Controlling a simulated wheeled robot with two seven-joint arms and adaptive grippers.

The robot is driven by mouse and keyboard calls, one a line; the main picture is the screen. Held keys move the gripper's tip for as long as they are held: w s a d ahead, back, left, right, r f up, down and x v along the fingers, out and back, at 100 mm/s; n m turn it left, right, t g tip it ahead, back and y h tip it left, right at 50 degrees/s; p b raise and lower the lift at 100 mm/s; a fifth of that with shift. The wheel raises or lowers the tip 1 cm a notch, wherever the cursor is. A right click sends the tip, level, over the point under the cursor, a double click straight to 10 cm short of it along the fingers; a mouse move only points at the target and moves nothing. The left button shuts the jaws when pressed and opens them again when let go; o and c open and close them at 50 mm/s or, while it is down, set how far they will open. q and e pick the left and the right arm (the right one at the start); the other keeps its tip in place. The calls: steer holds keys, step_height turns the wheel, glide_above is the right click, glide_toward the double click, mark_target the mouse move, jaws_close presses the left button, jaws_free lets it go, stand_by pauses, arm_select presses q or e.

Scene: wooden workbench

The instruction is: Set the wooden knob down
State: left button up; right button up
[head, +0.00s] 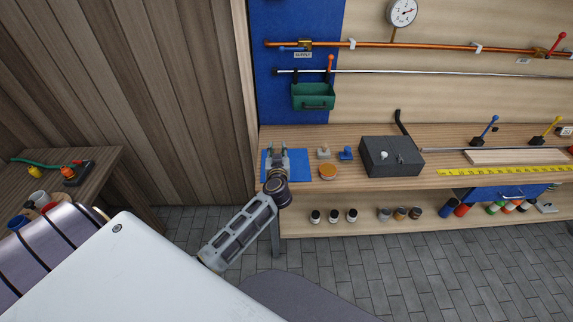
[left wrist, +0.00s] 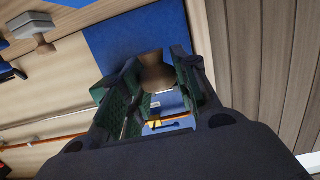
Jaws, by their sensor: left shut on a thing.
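The wooden knob (left wrist: 155,68) is brown and sits between the fingers of my left gripper (left wrist: 150,90) in the left wrist view. In the head view my left gripper (head: 277,158) is over the blue mat (head: 300,166) at the bench's left end, and the knob is hidden there or too small to make out. The mat (left wrist: 110,38) also shows behind the knob in the left wrist view. The gripper is shut on the knob. I cannot tell whether the knob touches the mat. My right gripper is out of view.
Right of the mat on the workbench (head: 450,177) are a grey knob-like piece (head: 323,152), a blue one (head: 346,153) and a round orange-brown disc (head: 328,172). A dark box (head: 391,157) stands further right.

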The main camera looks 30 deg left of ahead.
arm_select(q)
steer(key=shift+w+f, duration=0.15)
steer(key=shift+f, duration=0.05)
step_height(320, 180, down, 6)
steer(key=shift+r+b, duration=0.15)
steer(key=shift+b, duration=0.9)
steer(key=shift+f+b, duration=0.7)
steer(key=shift+f, duration=1.2)
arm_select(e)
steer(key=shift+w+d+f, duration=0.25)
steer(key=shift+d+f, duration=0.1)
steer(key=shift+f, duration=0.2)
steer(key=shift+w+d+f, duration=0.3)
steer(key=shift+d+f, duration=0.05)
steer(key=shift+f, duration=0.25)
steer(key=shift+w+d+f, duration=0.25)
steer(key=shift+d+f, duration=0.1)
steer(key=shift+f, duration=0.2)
arm_select(q)
steer(key=shift+f, duration=0.2)
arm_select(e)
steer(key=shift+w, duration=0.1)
